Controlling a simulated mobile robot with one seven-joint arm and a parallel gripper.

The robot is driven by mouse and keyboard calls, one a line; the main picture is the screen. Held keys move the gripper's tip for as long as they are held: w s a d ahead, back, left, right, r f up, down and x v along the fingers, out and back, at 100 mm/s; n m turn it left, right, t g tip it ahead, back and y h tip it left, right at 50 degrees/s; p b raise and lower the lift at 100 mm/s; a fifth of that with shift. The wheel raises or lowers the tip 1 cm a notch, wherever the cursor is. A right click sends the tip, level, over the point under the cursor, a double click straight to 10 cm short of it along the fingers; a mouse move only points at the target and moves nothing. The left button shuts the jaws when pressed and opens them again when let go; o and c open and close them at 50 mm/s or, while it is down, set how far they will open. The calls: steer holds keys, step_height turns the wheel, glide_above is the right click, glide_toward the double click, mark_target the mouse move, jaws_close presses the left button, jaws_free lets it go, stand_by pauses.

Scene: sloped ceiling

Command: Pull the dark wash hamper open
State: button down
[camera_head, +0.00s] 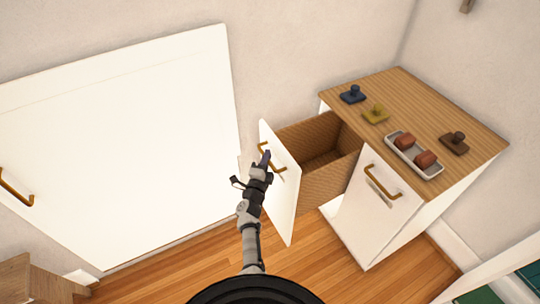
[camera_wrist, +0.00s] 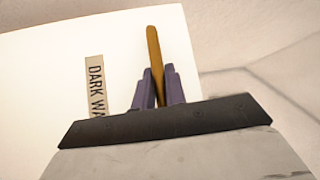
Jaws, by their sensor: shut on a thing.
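The dark wash hamper (camera_head: 279,185) is a white-fronted pull-out with a brown woven inside (camera_head: 322,160), and it stands well out from the cabinet. Its front carries a brass bar handle (camera_head: 281,169) and a label reading "DARK WA" (camera_wrist: 95,85), the rest of which is hidden behind my gripper. My gripper (camera_head: 265,160) is at the handle. In the wrist view its two purple fingers (camera_wrist: 159,90) are shut on the handle (camera_wrist: 154,55). The hamper looks empty where I can see inside.
A second closed white front with a brass handle (camera_head: 384,182) is to the right. The wooden cabinet top (camera_head: 435,110) bears small knobbed blocks and a grey tray (camera_head: 431,173) with reddish-brown objects. A large white door (camera_head: 120,140) is on the left. Wooden floor (camera_head: 340,265) lies in front.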

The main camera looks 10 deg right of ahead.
steer(key=c, duration=1.5)
jaws_free()
steer(key=shift+o, duration=0.2)
steer(key=v, duration=1.3)
steer(key=shift+s, duration=0.4)
steer(key=shift+a, duration=0.1)
